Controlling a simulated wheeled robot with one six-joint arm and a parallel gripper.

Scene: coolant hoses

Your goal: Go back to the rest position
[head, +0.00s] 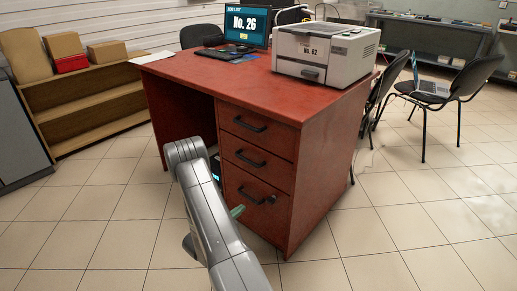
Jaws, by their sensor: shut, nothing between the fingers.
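My grey arm rises from the bottom middle and bends at a rounded joint in front of the red desk (330,110). A pale green tip, which looks like the fingers of my gripper (237,211), pokes out to the right of the arm, in front of the lowest drawer. It looks shut and holds nothing that I can see. The rest of the gripper is hidden behind the arm. I cannot tell how far the tip is from the drawer front.
On the desk stand a printer (325,54) and a monitor (241,24). A wooden shelf (88,108) with boxes is at the left. Black chairs (458,88) stand at the right, one with a laptop (428,84). The tiled floor (420,220) at front right is clear.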

